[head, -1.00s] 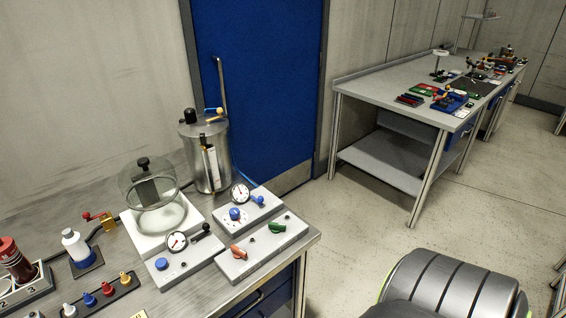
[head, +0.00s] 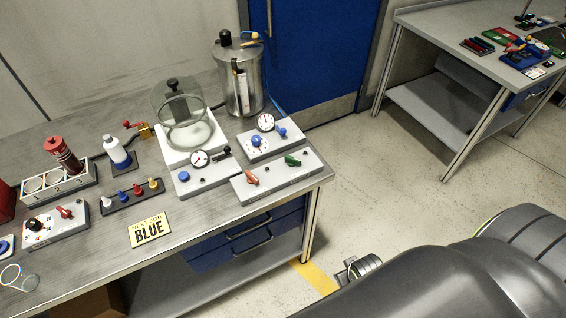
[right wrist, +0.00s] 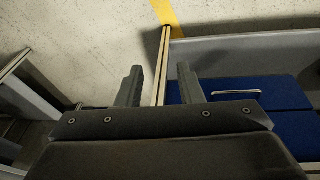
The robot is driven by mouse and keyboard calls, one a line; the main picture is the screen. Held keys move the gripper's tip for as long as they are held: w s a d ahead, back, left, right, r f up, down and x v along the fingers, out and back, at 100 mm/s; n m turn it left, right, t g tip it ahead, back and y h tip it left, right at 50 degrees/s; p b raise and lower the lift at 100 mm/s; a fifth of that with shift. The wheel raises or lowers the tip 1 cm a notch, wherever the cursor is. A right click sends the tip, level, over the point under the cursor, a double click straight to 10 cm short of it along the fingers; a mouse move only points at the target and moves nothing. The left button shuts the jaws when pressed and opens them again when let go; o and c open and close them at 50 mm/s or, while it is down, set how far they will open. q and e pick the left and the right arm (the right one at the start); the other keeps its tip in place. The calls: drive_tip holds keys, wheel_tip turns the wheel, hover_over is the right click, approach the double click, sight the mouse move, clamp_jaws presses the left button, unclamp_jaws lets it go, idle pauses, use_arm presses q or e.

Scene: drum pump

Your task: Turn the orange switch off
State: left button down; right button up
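My left gripper is not in view.
A grey box with a gauge and blue knobs (head: 270,145) stands behind the switch box. A glass bell jar (head: 181,115) and a steel drum (head: 238,80) stand further back. A yellow "BLUE" card (head: 149,229) lies left.

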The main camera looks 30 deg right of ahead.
drive_tip(key=w+a+r+p, duration=0.1)
drive_tip(key=w+r+p, duration=0.15)
drive_tip(key=r, duration=0.55)
drive_tip(key=w+a+r+p, duration=0.1)
drive_tip(key=w+r, duration=0.3)
drive_tip(key=r, duration=0.4)
wheel_tip(320, 180, up, 17)
drive_tip(key=n+g+y, duration=0.1)
drive_tip(key=n+g, duration=0.2)
drive_tip(key=n, duration=0.1)
hover_over(250, 174)
wheel_tip(250, 174, down, 9)
drive_tip(key=b, duration=0.6)
drive_tip(key=shift+f+b, duration=0.2)
drive_tip(key=shift+b, duration=0.15)
wheel_tip(250, 174, down, 7)
drive_tip(key=shift+r+p, duration=0.1)
drive_tip(key=shift+p, duration=0.65)
drive_tip(key=shift+f, duration=0.6)
